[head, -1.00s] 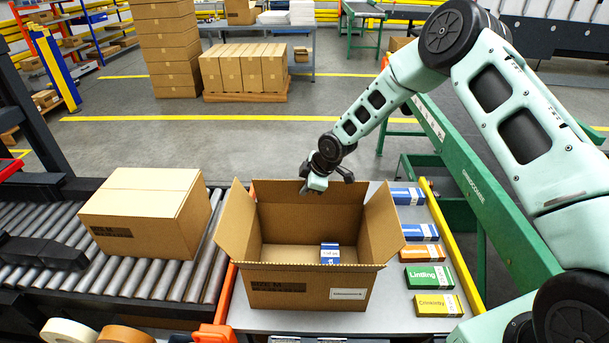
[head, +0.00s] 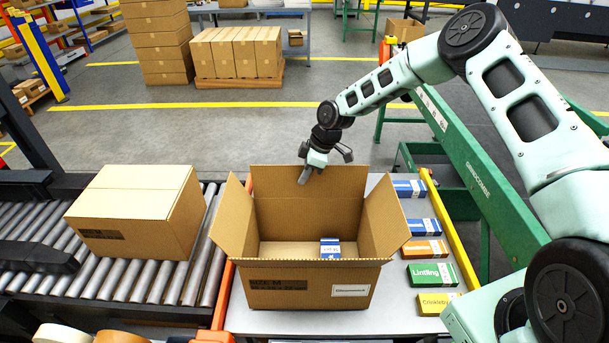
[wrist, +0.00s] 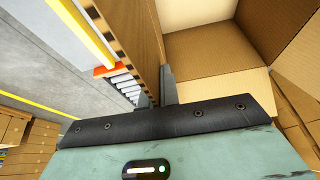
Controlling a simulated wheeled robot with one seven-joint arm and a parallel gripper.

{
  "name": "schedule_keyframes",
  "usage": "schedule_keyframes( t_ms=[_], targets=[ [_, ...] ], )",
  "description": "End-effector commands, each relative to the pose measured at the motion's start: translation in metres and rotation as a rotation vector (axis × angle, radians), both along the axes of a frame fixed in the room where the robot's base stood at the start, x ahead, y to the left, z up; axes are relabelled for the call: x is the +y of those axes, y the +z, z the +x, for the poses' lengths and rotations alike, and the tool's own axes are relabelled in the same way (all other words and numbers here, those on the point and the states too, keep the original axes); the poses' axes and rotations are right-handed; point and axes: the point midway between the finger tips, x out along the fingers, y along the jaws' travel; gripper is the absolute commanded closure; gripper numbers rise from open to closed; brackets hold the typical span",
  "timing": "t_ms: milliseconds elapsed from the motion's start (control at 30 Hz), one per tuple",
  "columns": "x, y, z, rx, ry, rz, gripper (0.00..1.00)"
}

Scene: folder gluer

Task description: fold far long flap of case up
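The open brown case (head: 315,287) stands on the grey table, with its short side flaps (head: 232,220) standing up and splayed outward. Its far long flap (head: 360,182) stands up from the crease at the back wall, close to upright. My gripper (head: 305,176) is at the top edge of this flap, left of its middle. One finger shows on the inner face; the other is hidden behind the flap. In the wrist view, the cardboard lies between the two close-set fingers (wrist: 157,95). A blue-and-white carton (head: 330,248) is inside the case.
A closed brown box (head: 135,215) sits on the roller conveyor (head: 90,275) at the left. Several small cartons (head: 432,274) line the table to the right, beside a yellow rail (head: 455,235). Tape rolls (head: 65,335) are at the front left. Floor behind the case is clear.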

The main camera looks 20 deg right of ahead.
Motion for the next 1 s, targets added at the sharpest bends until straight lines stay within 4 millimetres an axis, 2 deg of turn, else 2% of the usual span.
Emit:
schedule_keyframes(
  t_ms=[833,900,1000],
  targets=[
    [-0.0014,-0.0067,-0.0035,0.009,0.0,-0.004,1.0],
    [-0.0016,-0.0065,-0.0034,0.009,0.0,-0.004,0.77],
    [-0.0011,-0.0052,-0.0027,0.007,0.0,-0.003,0.75]
  ],
)
